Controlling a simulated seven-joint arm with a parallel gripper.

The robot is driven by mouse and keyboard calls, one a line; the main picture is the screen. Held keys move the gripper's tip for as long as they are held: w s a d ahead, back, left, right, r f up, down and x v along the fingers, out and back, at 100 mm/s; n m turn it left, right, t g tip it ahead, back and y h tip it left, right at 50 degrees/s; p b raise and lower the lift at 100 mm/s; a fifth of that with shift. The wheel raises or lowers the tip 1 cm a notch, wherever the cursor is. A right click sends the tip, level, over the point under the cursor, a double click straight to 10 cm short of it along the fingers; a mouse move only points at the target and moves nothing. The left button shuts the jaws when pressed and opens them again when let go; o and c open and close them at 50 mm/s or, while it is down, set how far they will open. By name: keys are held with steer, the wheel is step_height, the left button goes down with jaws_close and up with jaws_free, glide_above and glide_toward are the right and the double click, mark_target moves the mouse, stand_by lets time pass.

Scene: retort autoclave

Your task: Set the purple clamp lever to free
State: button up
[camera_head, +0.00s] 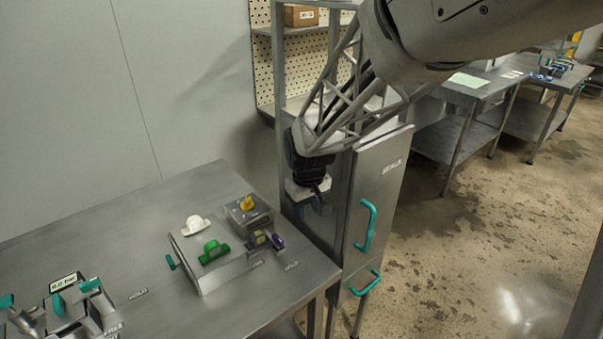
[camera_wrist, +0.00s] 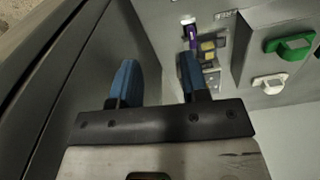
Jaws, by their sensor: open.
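The purple clamp lever (camera_head: 278,241) is at the right end of the panel group on the steel table, next to a small yellow part. In the wrist view, the purple lever (camera_wrist: 193,32) is upright in the picture with a pale end at its top, just beyond my right-hand finger. My gripper (camera_head: 312,207) is in the air to the right of the table, before the steel cabinet. The wrist view shows my gripper (camera_wrist: 157,78) with its blue fingers apart and nothing between them. The lever's label is too small to read.
A green handle (camera_head: 213,251), a white handle (camera_head: 195,225) and a yellow knob (camera_head: 246,203) sit left of the lever. The steel cabinet (camera_head: 378,190) with teal handles stands close to my gripper.

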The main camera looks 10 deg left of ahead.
steer(key=n, duration=0.2)
glide_above(278, 238)
steer(key=shift+g, duration=0.3)
step_height(278, 238, down, 7)
steer(key=shift+w+a+f, duration=0.1)
steer(key=shift+f, duration=3.85)
steer(key=shift+c, duration=0.3)
jaws_close()
